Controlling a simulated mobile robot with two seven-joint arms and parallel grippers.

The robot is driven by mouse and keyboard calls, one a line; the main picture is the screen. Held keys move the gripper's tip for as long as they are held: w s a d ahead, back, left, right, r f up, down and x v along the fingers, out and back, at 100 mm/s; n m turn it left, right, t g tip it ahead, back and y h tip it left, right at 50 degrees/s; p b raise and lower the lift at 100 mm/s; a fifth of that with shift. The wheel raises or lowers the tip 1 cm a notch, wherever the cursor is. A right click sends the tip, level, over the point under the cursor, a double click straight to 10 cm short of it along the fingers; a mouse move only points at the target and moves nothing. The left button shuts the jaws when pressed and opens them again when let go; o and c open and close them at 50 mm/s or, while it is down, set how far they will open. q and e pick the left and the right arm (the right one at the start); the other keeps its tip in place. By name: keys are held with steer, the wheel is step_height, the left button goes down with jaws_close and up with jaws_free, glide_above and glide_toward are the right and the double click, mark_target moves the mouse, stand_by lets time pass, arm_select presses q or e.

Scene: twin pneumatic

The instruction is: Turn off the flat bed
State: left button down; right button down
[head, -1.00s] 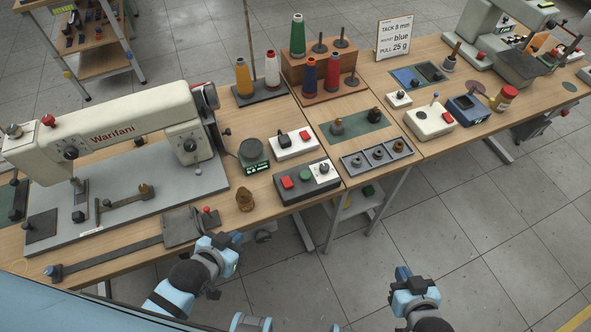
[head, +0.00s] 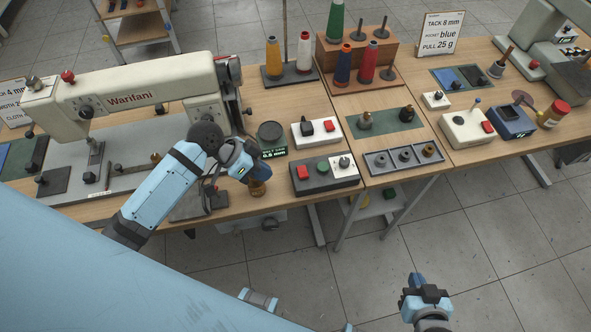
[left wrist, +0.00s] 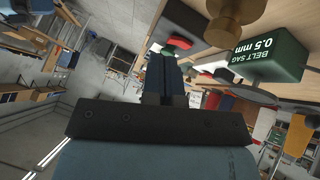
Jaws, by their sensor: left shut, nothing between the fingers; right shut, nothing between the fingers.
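The flat-bed sewing machine marked Warifani (head: 130,97) stands on the left table over its grey bed plate. A dark grey box (head: 318,182) with a red button (head: 303,172), a green button and a knob on a white panel sits at the front edge. Behind it is a white box (head: 308,137) with a black switch and a red button (head: 329,126). My left gripper (head: 250,170) is shut and empty, left of the dark grey box and close to a brass knob (head: 259,188). In the left wrist view its fingers (left wrist: 165,68) are together. My right gripper (head: 414,283) is shut and empty, over the floor.
A gauge reading "belt sag 0.5 mm" (head: 271,136) stands near the left gripper; it shows in the left wrist view (left wrist: 265,52). Thread cones stand behind the boxes. A grey tray (head: 404,158) and another control box (head: 468,128) lie to the right.

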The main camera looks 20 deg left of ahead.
arm_select(q)
steer(key=h, duration=0.1)
glide_toward(305, 177)
step_height(305, 177, up, 2)
steer(key=a, duration=0.3)
steer(key=shift+s+d+m, duration=0.1)
steer(key=shift+s+m, duration=0.15)
steer(key=shift+m, duration=0.15)
steer(key=shift+d, duration=0.1)
steer(key=p+x, duration=0.1)
steer(key=x, duration=0.8)
steer(key=shift+d, duration=0.4)
steer(key=shift+f, duration=0.15)
